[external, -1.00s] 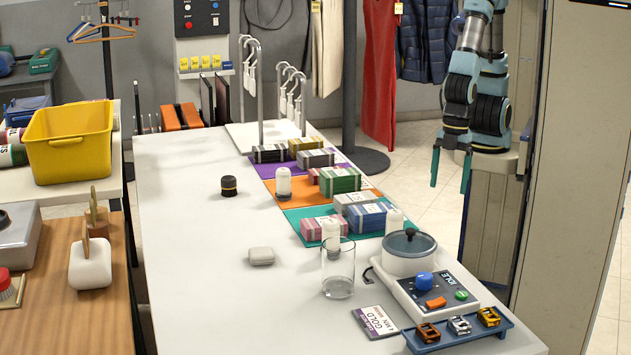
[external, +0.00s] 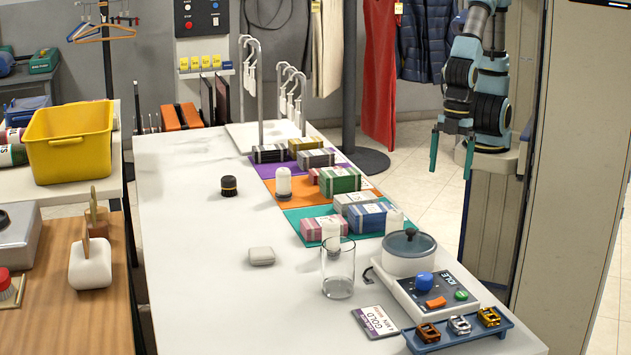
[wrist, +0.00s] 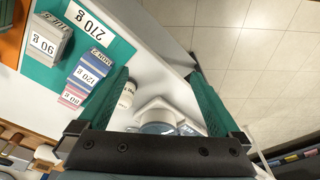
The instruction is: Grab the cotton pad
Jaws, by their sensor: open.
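The cotton pad appears to be the small, pale, rounded block (external: 261,256) lying flat on the white table, left of the clear glass. I cannot make it out in the wrist view. My gripper (external: 450,174) is open and empty, pointing down beyond the table's right edge, well apart from the pad. In the wrist view my two green fingers stand wide apart, with nothing held between them (wrist: 160,82).
An empty glass (external: 338,272) stands right of the pad. A lidded pot (external: 409,253) sits on a control unit at the table's right. Colored mats with bundled stacks and white bottles line the right side. The table's left and front are mostly clear.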

